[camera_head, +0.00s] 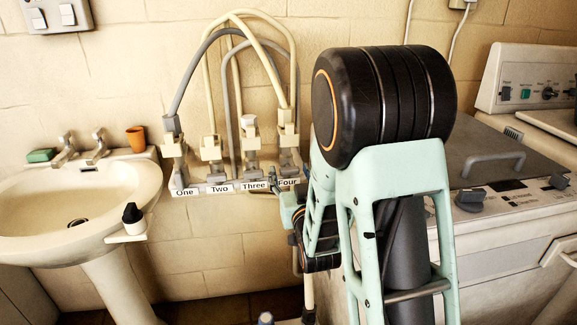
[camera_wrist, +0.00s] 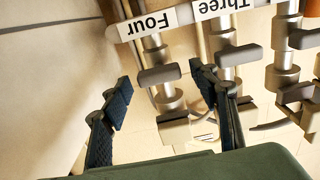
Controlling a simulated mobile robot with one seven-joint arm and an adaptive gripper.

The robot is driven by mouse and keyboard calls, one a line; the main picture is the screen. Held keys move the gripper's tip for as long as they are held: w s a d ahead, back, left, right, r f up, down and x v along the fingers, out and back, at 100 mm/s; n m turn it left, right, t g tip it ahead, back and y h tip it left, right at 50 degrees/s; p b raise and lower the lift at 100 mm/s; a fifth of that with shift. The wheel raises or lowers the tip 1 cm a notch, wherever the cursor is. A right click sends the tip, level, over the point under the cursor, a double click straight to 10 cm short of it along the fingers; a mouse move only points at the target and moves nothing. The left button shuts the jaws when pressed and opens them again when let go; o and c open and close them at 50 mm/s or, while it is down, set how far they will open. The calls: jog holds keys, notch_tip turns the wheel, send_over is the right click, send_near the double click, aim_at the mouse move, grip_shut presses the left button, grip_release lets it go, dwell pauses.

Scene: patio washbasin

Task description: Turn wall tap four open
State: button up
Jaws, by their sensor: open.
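Wall tap four stands at the right end of a row of four taps on the wall. Its label "Four" (camera_head: 287,182) shows in the head view, close to my arm. In the wrist view, which is upside down, the label "Four" (camera_wrist: 152,25) is at the top, with the grey handle of tap four (camera_wrist: 159,75) below it. My gripper (camera_wrist: 160,82) is open, with one dark ribbed finger to each side of this handle in the picture. I see no clear contact. In the head view my arm hides most of the gripper.
The label "Three" (camera_wrist: 228,6) and the grey handle of tap three (camera_wrist: 238,54) are close beside my right finger. Hoses (camera_head: 236,75) loop above the taps. A washbasin (camera_head: 40,195) is on the left; a washing machine (camera_head: 510,215) stands on the right.

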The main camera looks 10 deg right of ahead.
jog(key=shift+w, duration=0.15)
jog(key=shift+c, duration=0.4)
jog(key=c, duration=1.1)
